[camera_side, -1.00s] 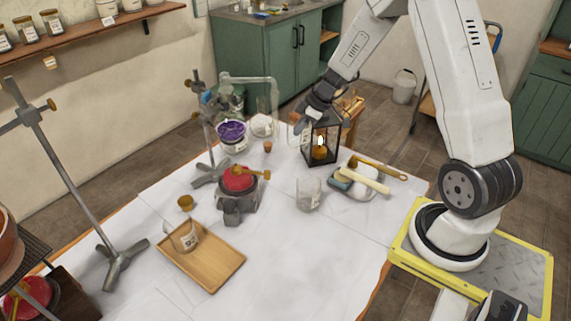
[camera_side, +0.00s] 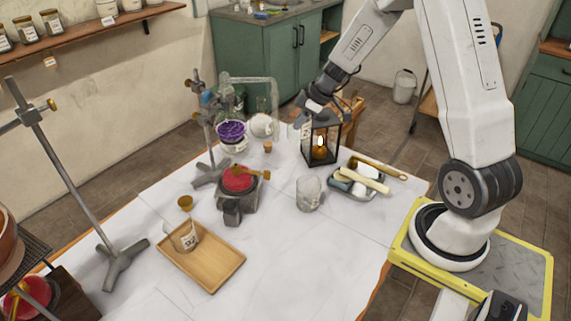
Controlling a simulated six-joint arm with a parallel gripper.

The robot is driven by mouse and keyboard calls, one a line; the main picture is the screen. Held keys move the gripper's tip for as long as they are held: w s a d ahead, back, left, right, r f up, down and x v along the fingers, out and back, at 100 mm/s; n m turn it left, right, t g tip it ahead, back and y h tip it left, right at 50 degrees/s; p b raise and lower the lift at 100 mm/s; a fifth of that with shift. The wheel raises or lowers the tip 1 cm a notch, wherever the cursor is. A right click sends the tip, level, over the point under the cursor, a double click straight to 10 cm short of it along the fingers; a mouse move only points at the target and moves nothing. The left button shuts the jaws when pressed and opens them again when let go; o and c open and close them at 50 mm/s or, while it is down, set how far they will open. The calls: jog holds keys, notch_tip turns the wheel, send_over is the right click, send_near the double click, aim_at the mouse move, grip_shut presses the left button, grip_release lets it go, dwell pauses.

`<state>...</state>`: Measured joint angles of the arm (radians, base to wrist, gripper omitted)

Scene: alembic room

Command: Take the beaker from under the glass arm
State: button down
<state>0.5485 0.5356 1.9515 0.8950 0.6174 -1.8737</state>
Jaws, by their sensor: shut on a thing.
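The glass arm (camera_side: 250,80) reaches right from the stand at the back of the table and bends down at its right end. My gripper (camera_side: 302,118) is behind the black lantern, to the right of the glass arm's end. It is shut on the beaker (camera_side: 294,131), a pale clear glass shape that shows only in part and faintly. The fingers are small and dark here, and the lantern's frame is close in front of them. I cannot tell whether the beaker touches the table.
The lantern (camera_side: 320,143) with a lit flame stands close by the gripper. A clear glass (camera_side: 308,194), a dish with a brush (camera_side: 358,184), a red-topped burner (camera_side: 238,182), a purple-filled bowl (camera_side: 232,132) and a wooden tray (camera_side: 215,267) occupy the table. The front middle is clear.

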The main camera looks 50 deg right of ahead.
jog(key=shift+r, duration=2.05)
